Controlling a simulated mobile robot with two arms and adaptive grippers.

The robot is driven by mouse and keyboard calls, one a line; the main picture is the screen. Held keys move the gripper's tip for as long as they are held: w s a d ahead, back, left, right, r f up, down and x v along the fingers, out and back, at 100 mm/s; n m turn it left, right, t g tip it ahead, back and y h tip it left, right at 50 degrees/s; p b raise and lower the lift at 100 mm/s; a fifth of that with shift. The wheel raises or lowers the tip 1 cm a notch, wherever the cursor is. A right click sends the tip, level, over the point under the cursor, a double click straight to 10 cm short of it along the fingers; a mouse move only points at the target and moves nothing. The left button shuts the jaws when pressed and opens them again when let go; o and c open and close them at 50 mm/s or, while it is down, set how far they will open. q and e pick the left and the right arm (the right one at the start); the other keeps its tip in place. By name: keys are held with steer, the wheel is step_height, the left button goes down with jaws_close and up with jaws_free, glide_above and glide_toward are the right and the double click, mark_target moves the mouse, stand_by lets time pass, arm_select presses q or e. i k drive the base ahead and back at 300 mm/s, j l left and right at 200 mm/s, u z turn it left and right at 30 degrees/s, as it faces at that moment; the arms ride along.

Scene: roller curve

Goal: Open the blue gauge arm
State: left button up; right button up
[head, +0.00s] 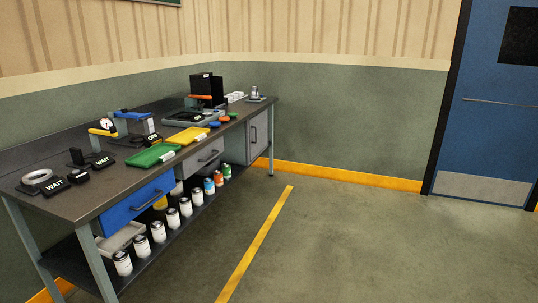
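A small bench device with a round white dial gauge (106,124) stands on the workbench at the left of the head view. A short blue piece, which looks like the blue gauge arm (121,114), sits near the top of this device, just right of the dial. A yellow bar (102,132) lies below the dial. The device is small in the picture, so I cannot tell how the blue arm is hinged or whether it is open or closed. Neither of my grippers is in view.
The dark workbench (70,204) runs along the left wall. It carries a green tray (152,156), a yellow tray (187,138), a black machine (207,88) and small signs. A blue drawer (136,204) is under its top. The floor (330,235) to the right is clear.

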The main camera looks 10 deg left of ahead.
mark_target(139, 116)
steer(key=i, duration=1.75)
